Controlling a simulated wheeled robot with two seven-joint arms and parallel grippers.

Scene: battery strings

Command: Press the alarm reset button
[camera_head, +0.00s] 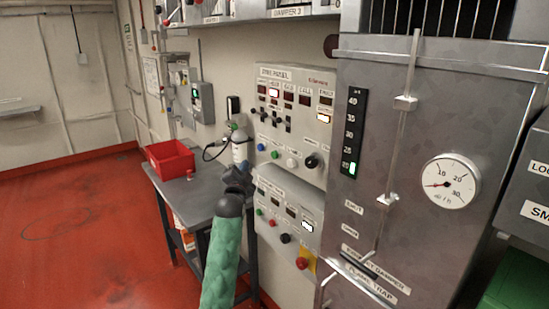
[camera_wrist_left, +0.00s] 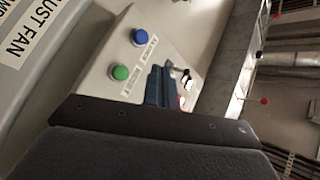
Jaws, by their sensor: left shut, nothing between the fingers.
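The upper grey panel (camera_head: 290,120) carries a row of a blue button (camera_head: 261,147), a green button (camera_head: 274,154), a white button (camera_head: 291,162) and a black knob (camera_head: 311,161). Their labels are too small to read, so I cannot tell which is the alarm reset button. My left gripper (camera_head: 238,178) is dark, to the left of the panels. In the left wrist view its fingers (camera_wrist_left: 160,87) are shut and empty, beside a blue button (camera_wrist_left: 139,37) and a green button (camera_wrist_left: 121,72). Whether they touch the panel is unclear. My right gripper is out of view.
A lower panel (camera_head: 262,190) has more buttons and a red mushroom button (camera_head: 302,263) on yellow. A steel cabinet with a round gauge (camera_head: 450,181) stands right. A red bin (camera_head: 169,159) sits on the table at left. Open red floor (camera_head: 90,230) lies left.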

